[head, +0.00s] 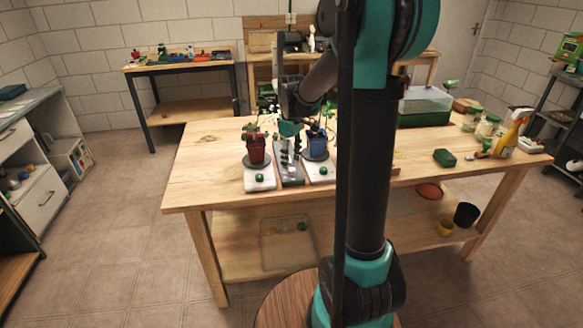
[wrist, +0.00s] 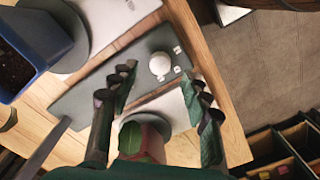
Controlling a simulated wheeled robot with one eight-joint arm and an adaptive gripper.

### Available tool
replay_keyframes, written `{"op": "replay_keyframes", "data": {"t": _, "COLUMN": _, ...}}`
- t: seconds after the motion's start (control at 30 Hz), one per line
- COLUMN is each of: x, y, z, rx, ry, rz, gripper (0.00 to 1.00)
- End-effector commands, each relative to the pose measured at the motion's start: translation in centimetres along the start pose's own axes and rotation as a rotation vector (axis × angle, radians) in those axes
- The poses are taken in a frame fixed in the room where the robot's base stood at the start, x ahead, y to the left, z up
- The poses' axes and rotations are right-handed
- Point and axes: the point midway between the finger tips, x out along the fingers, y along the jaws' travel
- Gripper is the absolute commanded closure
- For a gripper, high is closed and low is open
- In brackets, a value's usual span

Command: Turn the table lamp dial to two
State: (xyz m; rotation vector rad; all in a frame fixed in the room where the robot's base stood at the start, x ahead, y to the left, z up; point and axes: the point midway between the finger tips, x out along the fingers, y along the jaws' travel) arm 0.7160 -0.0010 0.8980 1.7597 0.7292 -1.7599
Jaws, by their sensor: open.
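The table lamp's grey base (head: 292,177) lies on the wooden table between two pots in the head view. The wrist view shows the base (wrist: 92,93) close up, with a round white dial (wrist: 160,63) and small white marked tiles beside it. The marks are too small to read, and I cannot tell the dial's setting. My gripper (wrist: 162,79) is open, its two fingers apart, with the dial just beyond the gap between the tips. No contact with the dial shows. In the head view my gripper (head: 290,143) hangs above the base, hiding part of it.
A red pot (head: 254,148) and a blue pot (head: 316,144) stand on pale stands with green knobs, close on either side. A spray bottle (head: 512,134) and a clear-lidded green tray (head: 425,107) stand farther right. The table's front left is clear.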

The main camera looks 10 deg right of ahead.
Motion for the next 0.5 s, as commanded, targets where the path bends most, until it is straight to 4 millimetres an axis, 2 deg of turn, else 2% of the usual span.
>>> {"op": "replay_keyframes", "data": {"t": 0.1, "x": 1.9, "y": 0.0, "z": 0.0, "rx": 0.000, "ry": 0.000, "rz": 0.000, "gripper": 0.52}}
{"op": "replay_keyframes", "data": {"t": 0.2, "x": 2.9, "y": 0.0, "z": 0.0, "rx": 0.000, "ry": 0.000, "rz": 0.000, "gripper": 0.52}}
{"op": "replay_keyframes", "data": {"t": 0.5, "x": 3.9, "y": 0.0, "z": 0.0, "rx": 0.000, "ry": 0.000, "rz": 0.000, "gripper": 0.52}}
